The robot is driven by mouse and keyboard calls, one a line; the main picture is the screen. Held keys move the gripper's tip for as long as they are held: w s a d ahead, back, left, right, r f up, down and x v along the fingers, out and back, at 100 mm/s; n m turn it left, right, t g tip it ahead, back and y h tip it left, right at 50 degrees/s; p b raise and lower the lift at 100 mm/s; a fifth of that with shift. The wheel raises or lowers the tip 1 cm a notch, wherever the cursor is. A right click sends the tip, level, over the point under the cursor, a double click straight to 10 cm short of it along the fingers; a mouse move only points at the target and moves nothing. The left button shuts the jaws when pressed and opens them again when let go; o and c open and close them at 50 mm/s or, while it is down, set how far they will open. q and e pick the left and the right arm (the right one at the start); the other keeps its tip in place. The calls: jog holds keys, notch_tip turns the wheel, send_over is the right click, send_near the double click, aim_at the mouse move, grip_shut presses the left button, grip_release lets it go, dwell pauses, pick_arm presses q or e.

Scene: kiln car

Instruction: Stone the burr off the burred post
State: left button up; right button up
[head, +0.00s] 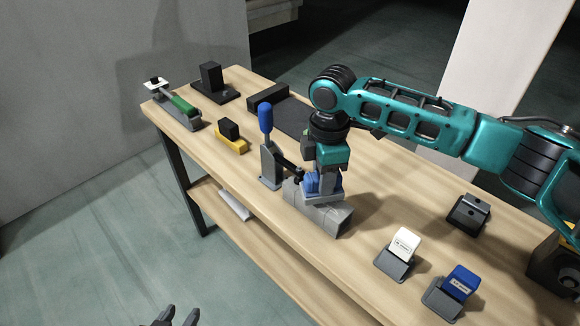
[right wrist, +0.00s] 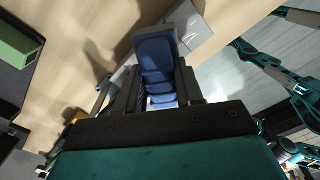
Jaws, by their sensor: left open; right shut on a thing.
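My right gripper (head: 322,182) points down over a grey block-shaped fixture (head: 325,217) on the bench. It is shut on a blue block with a grey end (right wrist: 157,62), which sits between the black fingers in the right wrist view. The blue block (head: 311,183) is low over the fixture; I cannot tell whether it touches. A clamp with a blue handle (head: 265,118) stands upright left of the fixture. I cannot make out the burred post or burr; the gripper may hide them. My left gripper (head: 179,316) is open and empty at the bottom edge, off the bench.
A white block (head: 404,242) and a blue block (head: 460,282) sit in dark holders near the front right. A black holder (head: 468,214) is behind them. A green-handled tool (head: 182,106), a black stand (head: 213,82) and a yellow-based block (head: 231,138) occupy the far left.

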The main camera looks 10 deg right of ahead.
jog(key=shift+f, duration=0.5)
dwell(0.5)
jog(key=shift+s+d, duration=0.6)
jog(key=shift+s, duration=0.15)
jog(key=shift+s+d, duration=0.55)
jog(key=shift+s, duration=0.2)
jog(key=shift+s+d, duration=0.6)
jog(key=shift+s, duration=0.2)
jog(key=shift+s+d, duration=0.6)
jog(key=shift+s, duration=0.15)
jog(key=shift+w+a, duration=0.6)
jog(key=shift+w, duration=0.2)
jog(key=shift+w+a, duration=0.6)
jog(key=shift+w, duration=0.15)
